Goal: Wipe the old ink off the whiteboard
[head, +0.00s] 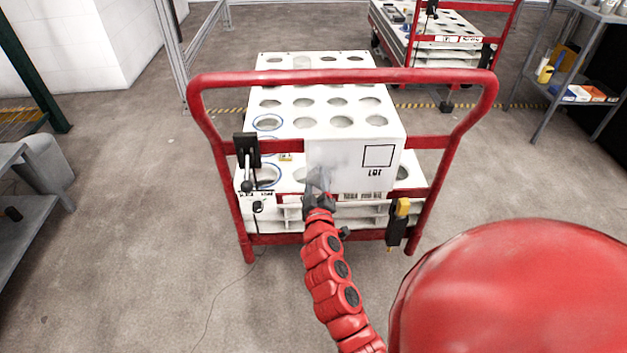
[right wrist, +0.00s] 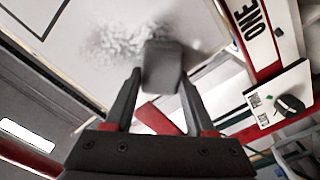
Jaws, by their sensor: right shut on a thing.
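The whiteboard (head: 345,150) is a white panel hung upright on the front of a red-framed cart. It shows a black square outline (head: 378,156) with short black lettering below it. A grey ink smudge (head: 328,168) lies on its lower left part; in the right wrist view the smudge (right wrist: 112,45) is speckled. My right gripper (head: 318,185) is at the board's lower left. In the right wrist view its fingers (right wrist: 160,85) are shut on a dark grey eraser block (right wrist: 163,64), beside the smudge and at or close to the board; contact is unclear. My left gripper is out of view.
The cart's red handle (head: 340,77) arches above the board. A black lever (head: 247,160) is on the cart's left, and a yellow-black tool (head: 399,222) hangs lower right. A grey shelf (head: 38,215) stands at left. The floor (head: 140,200) beside the cart is clear.

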